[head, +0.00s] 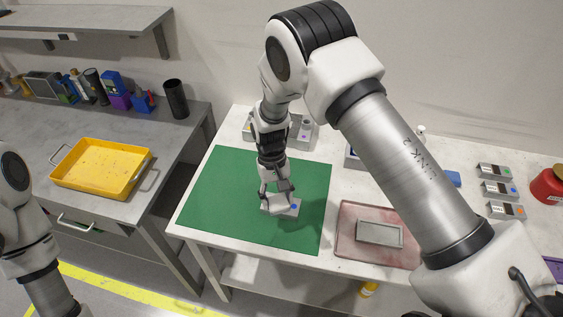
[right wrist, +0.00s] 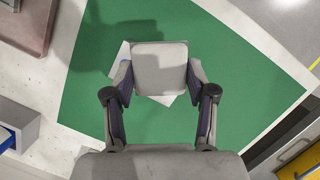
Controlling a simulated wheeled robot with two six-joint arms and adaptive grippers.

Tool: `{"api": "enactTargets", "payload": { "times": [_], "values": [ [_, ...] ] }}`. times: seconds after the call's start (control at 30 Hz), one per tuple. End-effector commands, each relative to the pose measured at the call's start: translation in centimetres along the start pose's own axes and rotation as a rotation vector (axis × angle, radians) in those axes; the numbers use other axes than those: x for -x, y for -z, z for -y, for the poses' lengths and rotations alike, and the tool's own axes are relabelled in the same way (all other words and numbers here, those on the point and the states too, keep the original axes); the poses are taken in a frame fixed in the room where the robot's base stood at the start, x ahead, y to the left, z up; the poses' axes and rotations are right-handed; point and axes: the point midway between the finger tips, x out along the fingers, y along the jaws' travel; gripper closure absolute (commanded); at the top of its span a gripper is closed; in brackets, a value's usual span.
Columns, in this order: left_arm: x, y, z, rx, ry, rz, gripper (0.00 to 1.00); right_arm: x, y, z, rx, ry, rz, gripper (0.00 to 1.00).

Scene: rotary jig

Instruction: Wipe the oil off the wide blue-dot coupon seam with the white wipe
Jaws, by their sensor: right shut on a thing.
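A pale grey coupon with a blue dot (head: 294,207) lies on the green mat (head: 230,200). My right gripper (head: 277,194) is low over this coupon, with its fingers pointing down. It is shut on the white wipe (right wrist: 160,68), which shows as a pale, rounded square pad between the fingertips in the right wrist view. The wipe covers much of the coupon, whose pale edge (right wrist: 124,52) shows beside it. The seam and any oil are hidden under the wipe. I cannot tell whether the wipe touches the coupon. My left gripper is out of view; only part of its arm shows.
A reddish tray (head: 348,212) holding a grey rectangular block (head: 380,232) is right of the mat. A yellow tray (head: 100,167) is on the left bench. Bare mat surrounds the coupon.

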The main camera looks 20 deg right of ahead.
Motion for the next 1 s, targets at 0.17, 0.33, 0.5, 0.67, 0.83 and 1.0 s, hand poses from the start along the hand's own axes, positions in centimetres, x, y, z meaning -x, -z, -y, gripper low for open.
{"api": "enactTargets", "payload": {
  "times": [0.17,0.33,0.5,0.67,0.83,1.0],
  "values": [
    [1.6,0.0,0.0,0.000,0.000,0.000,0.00,1.9,-0.6,-0.4,-0.001,0.000,0.000,0.72],
    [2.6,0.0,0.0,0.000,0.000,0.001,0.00,3.2,-1.1,-0.7,-0.002,0.001,0.001,0.72],
    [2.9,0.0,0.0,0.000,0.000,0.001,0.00,3.6,-1.2,-0.9,-0.003,0.001,0.000,0.72],
    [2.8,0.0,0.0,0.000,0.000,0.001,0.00,3.5,-1.2,-0.9,-0.003,0.001,0.000,0.72],
    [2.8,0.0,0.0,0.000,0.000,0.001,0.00,3.5,-1.2,-0.9,-0.003,0.001,0.000,0.72],
    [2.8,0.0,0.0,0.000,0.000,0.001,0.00,3.5,-1.2,-0.9,-0.003,0.001,0.000,0.72]
  ]
}}
